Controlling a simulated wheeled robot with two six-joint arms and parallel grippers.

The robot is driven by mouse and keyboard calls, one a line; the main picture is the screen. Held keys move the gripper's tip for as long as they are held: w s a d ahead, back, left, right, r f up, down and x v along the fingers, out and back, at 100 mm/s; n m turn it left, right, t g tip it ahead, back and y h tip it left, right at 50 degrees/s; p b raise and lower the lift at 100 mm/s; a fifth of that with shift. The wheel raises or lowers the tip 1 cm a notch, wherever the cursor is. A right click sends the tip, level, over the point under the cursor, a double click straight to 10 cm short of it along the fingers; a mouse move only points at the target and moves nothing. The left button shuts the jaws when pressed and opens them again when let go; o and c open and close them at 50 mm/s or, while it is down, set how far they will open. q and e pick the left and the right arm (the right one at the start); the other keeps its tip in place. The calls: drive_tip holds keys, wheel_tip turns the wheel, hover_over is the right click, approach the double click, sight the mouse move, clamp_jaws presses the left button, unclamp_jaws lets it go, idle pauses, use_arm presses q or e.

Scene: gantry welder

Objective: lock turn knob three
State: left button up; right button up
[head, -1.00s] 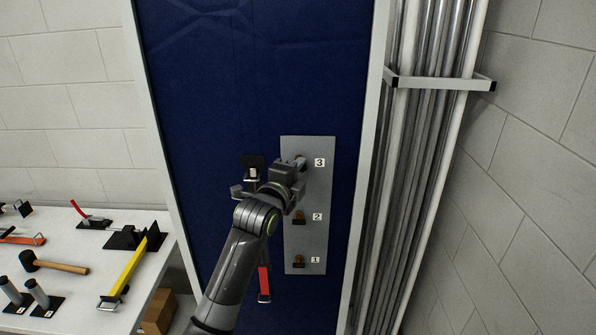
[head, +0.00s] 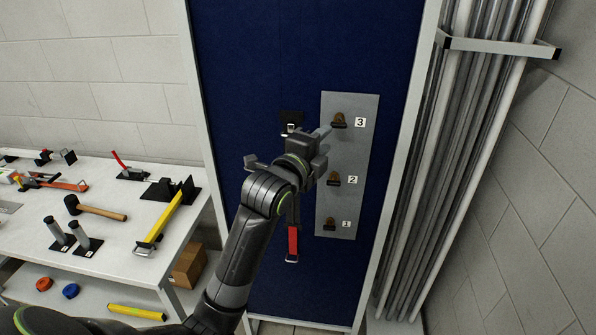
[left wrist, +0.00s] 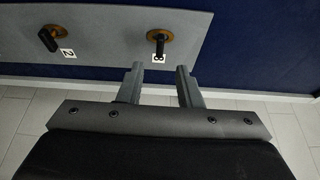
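Knob three (head: 338,120) is a brass-based knob with a dark handle, at the top of a grey plate (head: 336,155) on a blue panel. In the left wrist view knob three (left wrist: 159,41) stands just beyond the fingertips, its black handle lined up toward the "3" label. My left gripper (head: 322,141) is just below and left of knob three in the head view. In the left wrist view its two fingers (left wrist: 160,80) are apart with nothing between them, and they do not touch the knob. My right gripper is not in view.
Knob two (head: 333,179) and knob one (head: 330,223) sit lower on the plate. A red-handled tool (head: 292,243) hangs left of it. Metal pipes (head: 462,150) stand right of the panel. A white table (head: 110,215) with tools is at the left.

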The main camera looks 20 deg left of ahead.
use_arm(q)
drive_tip(key=s+a+b, duration=0.1)
drive_tip(key=s+b, duration=0.1)
drive_tip(key=s, duration=0.7)
drive_tip(key=shift+s, duration=0.35)
drive_tip(key=w+a+f+n+g+y+b, duration=0.1)
drive_tip(key=w+a+f+n+g, duration=0.1)
drive_tip(key=f, duration=0.7)
drive_tip(key=w+a+f+n+g+b, duration=0.1)
drive_tip(key=w+f+n, duration=0.15)
drive_tip(key=f, duration=0.75)
drive_tip(key=w+a+f+n+g+y+b, duration=0.1)
drive_tip(key=w+a+f+n+g, duration=0.1)
drive_tip(key=f, duration=0.7)
drive_tip(key=s+a+f+n+g+b, duration=0.15)
drive_tip(key=s+f, duration=0.25)
drive_tip(key=f, duration=0.8)
drive_tip(key=s+a+f+n+g+b, duration=0.1)
drive_tip(key=s+a+f+n+g, duration=0.15)
drive_tip(key=f, duration=0.95)
drive_tip(key=s+f+n+g+y+b, duration=0.1)
drive_tip(key=s+f+n+g+b, duration=0.35)
drive_tip(key=s+f, duration=2.25)
drive_tip(key=s+f+n+g+p, duration=0.1)
drive_tip(key=s+f+n+g, duration=0.2)
drive_tip(key=s, duration=1.4)
drive_tip(key=shift+d+f+n, duration=0.3)
drive_tip(key=shift+f+n, duration=0.6)
drive_tip(key=shift+n, duration=0.1)
drive_tip(key=shift+s, duration=0.1)
